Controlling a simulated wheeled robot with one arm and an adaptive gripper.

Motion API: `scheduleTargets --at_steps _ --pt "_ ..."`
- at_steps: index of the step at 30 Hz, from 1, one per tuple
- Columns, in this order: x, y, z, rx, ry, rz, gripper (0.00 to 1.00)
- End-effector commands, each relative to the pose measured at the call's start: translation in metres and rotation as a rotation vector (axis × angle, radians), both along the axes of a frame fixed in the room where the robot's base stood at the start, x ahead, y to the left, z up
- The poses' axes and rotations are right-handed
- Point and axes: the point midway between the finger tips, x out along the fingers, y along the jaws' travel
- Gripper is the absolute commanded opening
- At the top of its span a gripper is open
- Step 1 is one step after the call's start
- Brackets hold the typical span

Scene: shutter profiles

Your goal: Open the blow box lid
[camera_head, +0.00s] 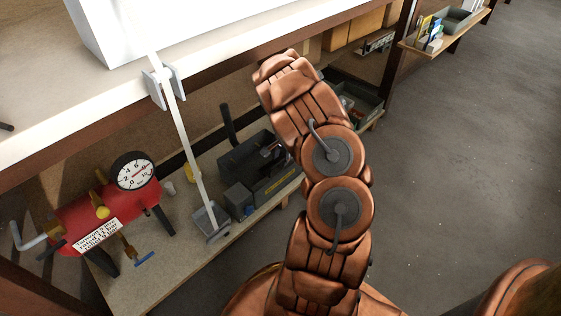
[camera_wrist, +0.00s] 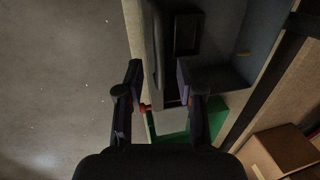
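A white box (camera_head: 115,25) stands on the bench top at the upper left in the head view, cut off by the frame. I cannot tell for sure whether it is the blow box, and no lid can be made out. My arm reaches up toward the bench edge, and my gripper is hidden in the head view. In the wrist view my gripper (camera_wrist: 165,100) has its two dark fingers apart, with no object visibly held. Beyond them are a grey bin (camera_wrist: 220,78) and a green item (camera_wrist: 172,125); contact cannot be told.
The bench top (camera_head: 45,100) overhangs a lower shelf (camera_head: 140,285). A red tank with a gauge (camera_head: 95,215), a dark toolbox (camera_head: 265,185) and a long pale lever (camera_head: 185,140) are left of my arm. Open grey floor (camera_head: 460,170) lies to the right.

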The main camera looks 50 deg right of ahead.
Motion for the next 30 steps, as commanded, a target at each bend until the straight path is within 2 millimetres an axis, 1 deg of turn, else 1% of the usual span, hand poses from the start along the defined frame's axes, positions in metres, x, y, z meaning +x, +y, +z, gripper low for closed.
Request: scheduleTargets --at_steps 1,5,14,17,25,30 --pt "0.0005 -0.0006 -0.0064 0.0 0.0 0.0 0.37" --pt "0.0015 -0.001 -0.0137 0.001 0.001 -0.002 0.37" --pt "0.002 -0.0004 -0.0155 0.001 0.001 -0.002 0.37" --pt "0.002 -0.0003 -0.0155 0.001 0.001 -0.002 0.29" --pt "0.002 -0.0002 -0.0155 0.002 0.001 -0.002 0.01" --pt "0.0018 -0.0001 -0.0156 0.002 0.002 -0.002 0.0"
